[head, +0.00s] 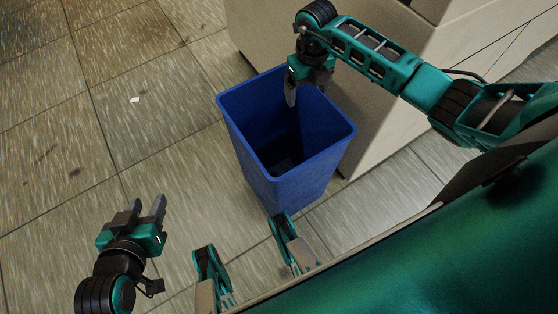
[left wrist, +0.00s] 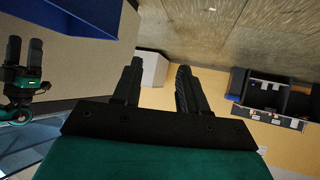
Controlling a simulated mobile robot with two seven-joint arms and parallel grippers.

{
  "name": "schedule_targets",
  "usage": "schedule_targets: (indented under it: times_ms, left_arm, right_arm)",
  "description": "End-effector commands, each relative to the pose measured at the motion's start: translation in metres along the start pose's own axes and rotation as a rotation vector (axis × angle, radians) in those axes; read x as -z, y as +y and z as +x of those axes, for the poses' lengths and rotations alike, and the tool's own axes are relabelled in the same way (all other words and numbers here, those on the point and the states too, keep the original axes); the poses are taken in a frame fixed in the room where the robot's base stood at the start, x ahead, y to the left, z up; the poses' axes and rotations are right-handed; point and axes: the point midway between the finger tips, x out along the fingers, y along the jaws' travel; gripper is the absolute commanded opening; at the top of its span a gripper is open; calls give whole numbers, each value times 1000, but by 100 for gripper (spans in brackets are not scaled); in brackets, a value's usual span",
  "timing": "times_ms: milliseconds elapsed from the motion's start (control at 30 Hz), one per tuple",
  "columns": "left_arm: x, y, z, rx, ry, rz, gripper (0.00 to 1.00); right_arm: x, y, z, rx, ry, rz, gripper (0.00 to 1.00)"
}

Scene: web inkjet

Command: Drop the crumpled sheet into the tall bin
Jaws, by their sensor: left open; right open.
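The tall blue bin (head: 272,178) stands upright on the tiled floor, with a dark, shadowed inside. Its blue wall also shows at the top of the left wrist view (left wrist: 90,14). My right gripper (head: 308,92) is open over the bin's far rim, fingers pointing down into the mouth, with nothing seen between them. My left gripper (head: 149,206) is open and empty, low at the left, apart from the bin. A small white scrap (head: 135,99) lies on the floor left of the bin; I cannot tell whether it is the crumpled sheet.
A beige cabinet (head: 385,125) stands right behind the bin. My own body fills the lower right. Open tiled floor (head: 60,130) lies to the left. The left wrist view shows a pale box-like shape (left wrist: 154,69) beyond the fingers and dark equipment (left wrist: 270,97) at the right.

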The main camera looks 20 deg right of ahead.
Motion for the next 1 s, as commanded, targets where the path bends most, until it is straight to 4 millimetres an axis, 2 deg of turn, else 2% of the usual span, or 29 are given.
schedule_targets:
  times_ms: [167, 400, 600, 800, 1000]
  left_arm:
    - [5, -2, -3, 4, 1, 2, 43]
    - [18, -6, -11, 16, 18, 8, 43]
    - [16, -8, -15, 22, 10, 10, 43]
    - [14, -8, -18, 22, 0, 13, 43]
    - [14, -8, -18, 22, -2, 13, 43]
  right_arm:
    - [-1, -1, -15, 1, -2, 0, 87]
    - [-1, -1, -68, 2, -4, -1, 87]
    - [0, 0, -107, 1, -3, -1, 87]
    - [0, 0, -126, 1, -1, -1, 87]
    - [0, 0, -129, 0, 0, 0, 87]
